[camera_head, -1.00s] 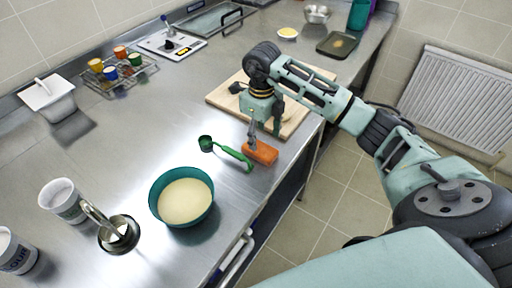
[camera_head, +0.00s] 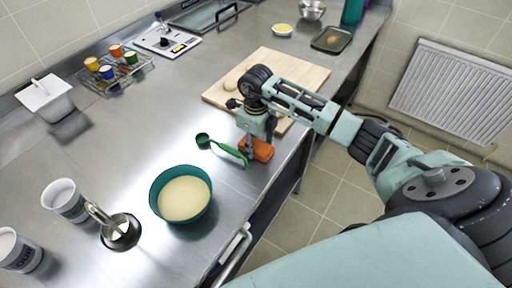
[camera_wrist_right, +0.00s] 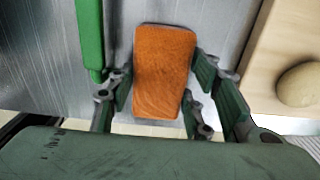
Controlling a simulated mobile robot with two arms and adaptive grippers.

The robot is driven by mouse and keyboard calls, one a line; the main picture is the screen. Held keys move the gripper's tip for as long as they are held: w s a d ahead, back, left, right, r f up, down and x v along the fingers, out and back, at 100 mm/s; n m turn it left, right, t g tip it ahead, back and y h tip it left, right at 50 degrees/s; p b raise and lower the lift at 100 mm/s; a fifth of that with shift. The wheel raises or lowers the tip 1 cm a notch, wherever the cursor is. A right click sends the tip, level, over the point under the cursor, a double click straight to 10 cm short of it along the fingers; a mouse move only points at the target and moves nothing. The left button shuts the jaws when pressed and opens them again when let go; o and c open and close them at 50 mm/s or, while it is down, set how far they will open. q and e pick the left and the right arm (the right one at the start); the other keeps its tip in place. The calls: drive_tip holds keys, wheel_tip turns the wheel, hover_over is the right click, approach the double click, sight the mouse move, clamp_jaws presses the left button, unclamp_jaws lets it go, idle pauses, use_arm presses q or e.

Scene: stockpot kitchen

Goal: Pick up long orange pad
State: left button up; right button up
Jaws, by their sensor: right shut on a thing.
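The long orange pad (camera_head: 257,149) lies on the steel counter near its front edge, just right of the green ladle's handle. My right gripper (camera_head: 260,136) reaches down over it from above. In the right wrist view the orange pad (camera_wrist_right: 164,72) sits between the two fingers of the right gripper (camera_wrist_right: 158,105), which is shut on it. I cannot tell whether the pad is clear of the counter. My left gripper is not in view.
A green ladle (camera_head: 228,149) lies close beside the pad. A teal bowl of batter (camera_head: 184,196) stands to the front left. A wooden cutting board (camera_head: 300,75) with dough lies behind the gripper.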

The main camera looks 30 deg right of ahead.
sight(256, 144)
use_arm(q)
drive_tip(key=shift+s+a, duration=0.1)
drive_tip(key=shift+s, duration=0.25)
use_arm(e)
drive_tip(key=shift+c, duration=0.7)
drive_tip(key=shift+r, duration=0.1)
drive_tip(key=shift+r+b, duration=0.3)
drive_tip(key=shift+r, duration=0.15)
wheel_tip(256, 144, up, 2)
drive_tip(key=shift+w+r+b, duration=0.1)
drive_tip(key=shift+r+b, duration=0.05)
drive_tip(key=shift+b, duration=0.45)
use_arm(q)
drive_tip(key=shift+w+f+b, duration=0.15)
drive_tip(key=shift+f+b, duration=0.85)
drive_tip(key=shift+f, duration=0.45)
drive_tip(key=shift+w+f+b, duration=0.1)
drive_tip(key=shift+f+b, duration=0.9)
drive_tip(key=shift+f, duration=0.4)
use_arm(e)
drive_tip(key=s+d+r, duration=0.7)
drive_tip(key=s, duration=0.2)
drive_tip(key=shift+d+r, duration=0.3)
drive_tip(key=shift+r, duration=0.05)
